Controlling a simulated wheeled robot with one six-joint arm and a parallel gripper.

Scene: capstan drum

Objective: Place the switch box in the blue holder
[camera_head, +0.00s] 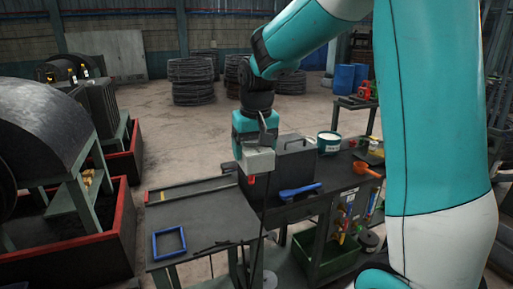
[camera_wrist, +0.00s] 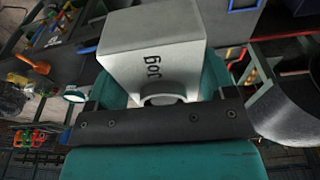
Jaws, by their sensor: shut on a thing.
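The switch box (camera_head: 258,161) is a pale grey block with a small red part on its underside. A thin dark cable runs down from below it. In the wrist view the switch box (camera_wrist: 152,45) shows the word "jog" on its side. My gripper (camera_head: 262,143) is shut on it and holds it in the air above the bench. The fingertips are mostly hidden. The blue holder (camera_head: 169,257) is an empty square frame on the near left of the table, below and left of my gripper. Part of the holder (camera_wrist: 243,8) shows at the top edge of the wrist view.
A dark grey toolbox (camera_head: 293,160) stands on the bench just right of my gripper, with a blue-handled tool (camera_head: 299,191) before it. A white bucket (camera_head: 328,142) and an orange scoop (camera_head: 367,170) are farther right. Dark rods lie right of the holder. Red-rimmed machinery (camera_head: 120,225) stands left.

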